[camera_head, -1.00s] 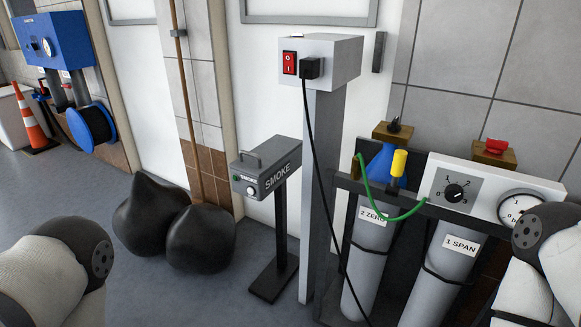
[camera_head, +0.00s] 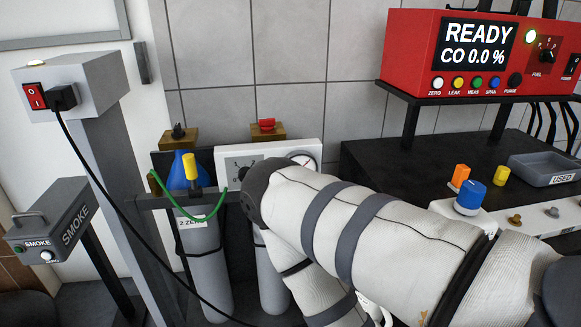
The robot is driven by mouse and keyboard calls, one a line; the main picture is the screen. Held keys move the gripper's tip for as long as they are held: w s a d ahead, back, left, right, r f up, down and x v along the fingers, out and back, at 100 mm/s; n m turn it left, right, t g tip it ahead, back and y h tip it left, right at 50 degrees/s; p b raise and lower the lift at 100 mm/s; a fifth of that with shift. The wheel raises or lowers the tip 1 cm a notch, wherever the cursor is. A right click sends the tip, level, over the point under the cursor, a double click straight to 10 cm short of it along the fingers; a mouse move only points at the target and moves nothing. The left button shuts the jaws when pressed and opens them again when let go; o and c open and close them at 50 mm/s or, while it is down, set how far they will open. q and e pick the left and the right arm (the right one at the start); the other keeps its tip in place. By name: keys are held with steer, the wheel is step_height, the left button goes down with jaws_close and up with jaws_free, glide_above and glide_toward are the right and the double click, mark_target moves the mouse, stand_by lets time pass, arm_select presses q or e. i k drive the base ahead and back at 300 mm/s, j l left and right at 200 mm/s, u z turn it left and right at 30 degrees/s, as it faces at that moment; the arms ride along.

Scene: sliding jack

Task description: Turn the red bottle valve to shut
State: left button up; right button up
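The red bottle valve (camera_head: 267,124) is a small red knob on a brass-coloured block, on top of the right-hand grey bottle (camera_head: 273,270). A white panel (camera_head: 230,157) with a dial and a round gauge stands in front of it. My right arm (camera_head: 350,220) reaches in from the lower right and crosses in front of the panel, covering part of the dial and gauge. Its gripper is not visible, and no contact with the red valve shows. My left arm and gripper are out of view.
A second bottle (camera_head: 203,265) labelled 2 ZERO has a black valve (camera_head: 178,131); a green hose (camera_head: 197,217) runs in front. A grey post (camera_head: 115,180) with a black cable stands left. A red analyser (camera_head: 470,60) reading READY sits on a shelf above the dark bench (camera_head: 385,155).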

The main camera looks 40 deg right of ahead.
mark_target(265, 125)
steer(key=z, duration=1.4)
